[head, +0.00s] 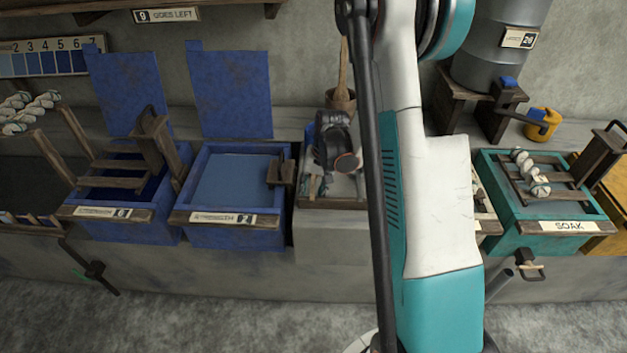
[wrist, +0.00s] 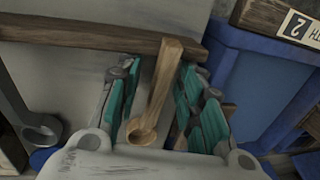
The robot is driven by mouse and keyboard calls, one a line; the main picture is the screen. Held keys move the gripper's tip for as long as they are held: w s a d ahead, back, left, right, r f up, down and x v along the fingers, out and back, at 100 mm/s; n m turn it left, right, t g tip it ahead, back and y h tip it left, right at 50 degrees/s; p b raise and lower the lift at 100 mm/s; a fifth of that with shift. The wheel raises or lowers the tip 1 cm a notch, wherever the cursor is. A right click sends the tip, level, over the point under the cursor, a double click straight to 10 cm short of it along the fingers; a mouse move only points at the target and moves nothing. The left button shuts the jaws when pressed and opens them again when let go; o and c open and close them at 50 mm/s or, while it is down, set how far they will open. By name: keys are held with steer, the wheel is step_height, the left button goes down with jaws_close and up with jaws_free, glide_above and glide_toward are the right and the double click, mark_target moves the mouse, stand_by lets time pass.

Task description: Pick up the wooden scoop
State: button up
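The wooden scoop (wrist: 163,88) shows in the wrist view, with a light brown handle and a small round bowl (wrist: 141,131) at its near end. My gripper (wrist: 160,70) is open, with its two teal-padded fingers on either side of the scoop. A gap shows between the left finger and the handle; the right finger is closer, and I cannot tell whether it touches. In the head view my arm's end is over a wooden-edged tray (head: 333,203), and I cannot make out the scoop there.
A grey metal ladle (wrist: 38,128) lies left of my gripper in the wrist view. A wooden rail (wrist: 75,38) runs beyond the fingers. A blue vat (head: 232,180) stands left of the tray, and a teal soak vat (head: 548,240) to the right.

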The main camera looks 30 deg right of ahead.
jaws_close()
